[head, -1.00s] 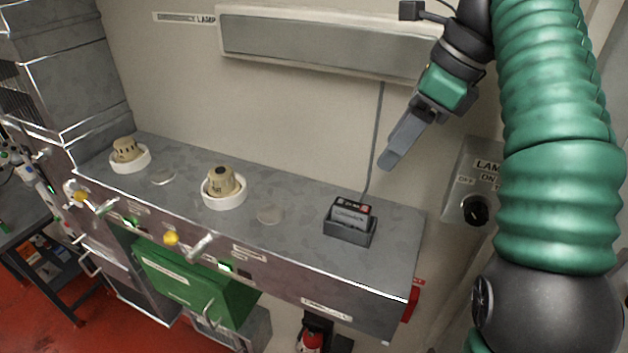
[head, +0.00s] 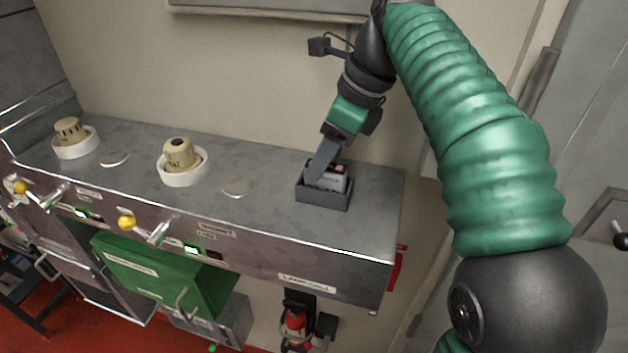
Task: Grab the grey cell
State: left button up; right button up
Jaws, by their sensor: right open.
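The grey cell (head: 336,180) stands in a small dark grey open-topped holder (head: 322,198) at the right end of the grey bench top. Its upper part shows above the holder's rim, with a dark and red top edge. My right gripper (head: 318,177) points down at the holder, its fingers over the left part of the cell. The fingers overlap in this view and hide part of the cell. I cannot tell whether they touch it. My left gripper is not in view.
Two beige knobbed plugs in white rings stand on the bench, the nearer one (head: 181,160) left of the holder. Yellow-knobbed levers (head: 127,223) line the front edge. A green drawer front (head: 160,275) hangs below.

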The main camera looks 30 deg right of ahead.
jog(key=shift+s+a+f, duration=0.1)
jog(key=shift+a+f, duration=0.15)
jog(key=shift+f, duration=0.25)
jog(key=shift+s+d+f, duration=0.15)
jog(key=shift+s+d, duration=0.05)
jog(key=shift+s, duration=0.1)
jog(key=shift+s+d, duration=0.2)
jog(key=shift+d, duration=0.2)
jog(key=shift+s+d, duration=0.1)
jog(key=shift+d, duration=0.2)
jog(key=shift+d+f, duration=0.1)
jog(key=shift+d, duration=0.15)
jog(key=shift+c, duration=1.1)
jog(key=shift+w+d+f, duration=0.1)
jog(key=shift+w+d, duration=0.1)
jog(key=shift+w, duration=0.1)
jog(key=shift+c, duration=1.3)
jog(key=shift+w+a, duration=0.1)
jog(key=shift+w, duration=0.05)
jog(key=shift+c, duration=1.2)
jog(key=shift+a, duration=0.55)
grip_shut()
jog(key=shift+a, duration=0.1)
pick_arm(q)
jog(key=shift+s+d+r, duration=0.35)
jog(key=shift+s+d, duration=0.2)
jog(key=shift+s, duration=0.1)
pick_arm(e)
jog(key=shift+s+r, duration=0.2)
